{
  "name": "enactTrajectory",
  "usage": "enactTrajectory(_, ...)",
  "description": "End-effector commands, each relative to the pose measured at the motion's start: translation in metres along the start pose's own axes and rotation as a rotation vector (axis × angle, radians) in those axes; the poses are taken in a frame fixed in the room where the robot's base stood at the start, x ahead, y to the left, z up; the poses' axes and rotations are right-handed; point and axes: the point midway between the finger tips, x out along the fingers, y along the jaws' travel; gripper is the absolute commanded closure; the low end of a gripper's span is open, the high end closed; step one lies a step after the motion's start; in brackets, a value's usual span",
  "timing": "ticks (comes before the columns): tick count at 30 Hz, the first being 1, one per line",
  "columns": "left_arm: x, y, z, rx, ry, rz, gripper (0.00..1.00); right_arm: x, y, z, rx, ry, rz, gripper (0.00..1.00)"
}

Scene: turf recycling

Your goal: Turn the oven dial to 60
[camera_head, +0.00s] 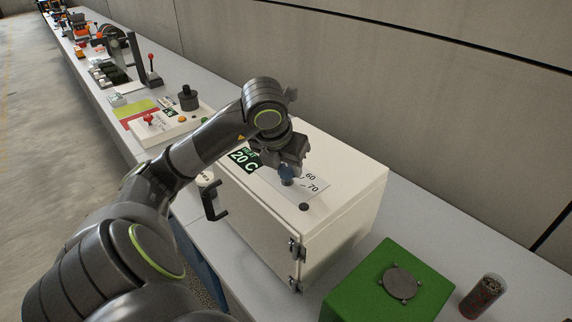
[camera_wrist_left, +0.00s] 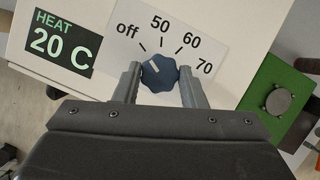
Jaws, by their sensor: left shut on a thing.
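The oven (camera_head: 343,207) is a cream box with a handle and hinged door on its front. On its top sits a blue lobed dial (camera_wrist_left: 159,73) on a white plate (camera_wrist_left: 218,38) marked off, 50, 60 and 70. The dial's white mark points up and left in the wrist view, toward the off side. My left gripper (camera_wrist_left: 160,85) is shut on the dial, with one finger on each side. In the head view the gripper (camera_head: 288,170) comes down from above and partly hides the dial and plate. My right gripper is not in view.
A green heat display (camera_wrist_left: 60,43) beside the plate reads 20 C. A green box (camera_head: 365,285) with a round grey disc stands right of the oven, near a clear cup (camera_head: 483,296). A control panel (camera_head: 165,125) and other objects line the long bench behind.

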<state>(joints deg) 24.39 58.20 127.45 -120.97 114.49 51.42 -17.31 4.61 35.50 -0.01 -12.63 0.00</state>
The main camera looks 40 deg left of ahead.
Motion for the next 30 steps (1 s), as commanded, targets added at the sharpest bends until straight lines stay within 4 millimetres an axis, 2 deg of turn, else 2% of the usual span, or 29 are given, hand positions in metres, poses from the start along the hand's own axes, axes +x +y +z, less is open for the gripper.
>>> enactTrajectory(8,0.004,0.003,-0.001,0.123,-0.002,-0.047,0.85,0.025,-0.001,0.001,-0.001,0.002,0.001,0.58)
enactTrajectory(21,0.005,0.005,0.0,0.493,-0.002,-0.203,0.85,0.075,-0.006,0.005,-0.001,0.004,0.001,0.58)
enactTrajectory(30,0.003,0.005,0.002,0.756,-0.001,-0.315,0.85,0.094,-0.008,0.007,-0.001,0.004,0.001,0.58)
